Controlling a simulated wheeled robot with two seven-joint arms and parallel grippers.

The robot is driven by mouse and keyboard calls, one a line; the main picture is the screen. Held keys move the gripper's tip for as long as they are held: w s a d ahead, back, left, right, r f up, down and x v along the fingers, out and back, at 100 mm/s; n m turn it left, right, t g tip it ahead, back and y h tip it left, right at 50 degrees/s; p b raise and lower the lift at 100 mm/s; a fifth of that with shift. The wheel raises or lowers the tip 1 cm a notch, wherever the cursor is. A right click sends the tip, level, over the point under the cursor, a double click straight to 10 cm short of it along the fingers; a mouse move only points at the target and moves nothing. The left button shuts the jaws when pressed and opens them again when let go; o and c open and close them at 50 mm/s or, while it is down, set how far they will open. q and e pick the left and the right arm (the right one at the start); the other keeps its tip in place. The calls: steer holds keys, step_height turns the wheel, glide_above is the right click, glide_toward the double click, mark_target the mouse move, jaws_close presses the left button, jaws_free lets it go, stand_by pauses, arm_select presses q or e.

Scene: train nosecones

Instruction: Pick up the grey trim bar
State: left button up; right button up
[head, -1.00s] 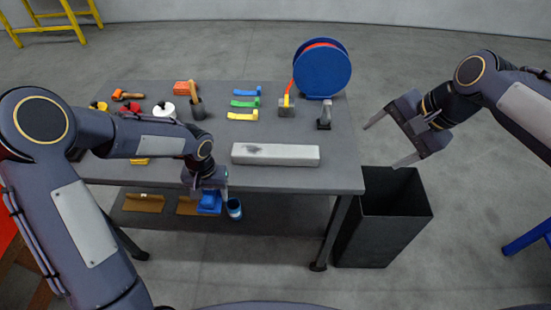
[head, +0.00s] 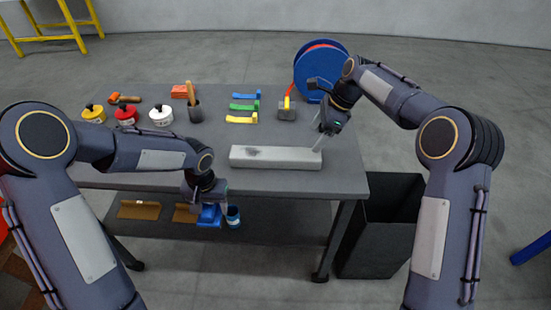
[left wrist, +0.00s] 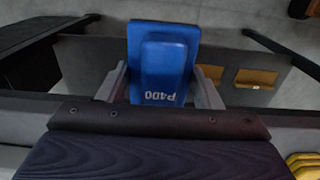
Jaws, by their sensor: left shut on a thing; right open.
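The grey trim bar (head: 276,157) lies flat on the grey table, near its front edge, with a dark smudge towards its left end. My right gripper (head: 319,138) is open at the bar's right end, fingers pointing down; I cannot tell whether they touch it. My left gripper (head: 209,203) is shut on a blue block (head: 209,216) just in front of the table's front edge. The left wrist view shows the blue block (left wrist: 165,65), marked P400, between the fingers.
A blue reel (head: 312,68) stands at the back right. A black bin (head: 378,225) is right of the table. Brown pieces (head: 139,210) and a blue can (head: 233,216) are low under the front edge.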

mark_target(301, 153)
arm_select(q)
steer(key=shift+r+p, duration=0.4)
steer(key=shift+r, duration=0.05)
arm_select(e)
steer(key=x, duration=0.5)
steer(key=shift+a+f, duration=0.1)
arm_select(q)
steer(key=shift+r, duration=0.3)
arm_select(e)
steer(key=shift+a+f, duration=0.3)
steer(key=shift+f, duration=0.2)
arm_select(q)
steer(key=shift+r+p, duration=0.6)
steer(key=shift+p, duration=0.25)
arm_select(e)
steer(key=x, duration=0.4)
steer(key=shift+a+f, duration=0.1)
steer(key=shift+a, duration=0.05)
steer(key=c, duration=1.3)
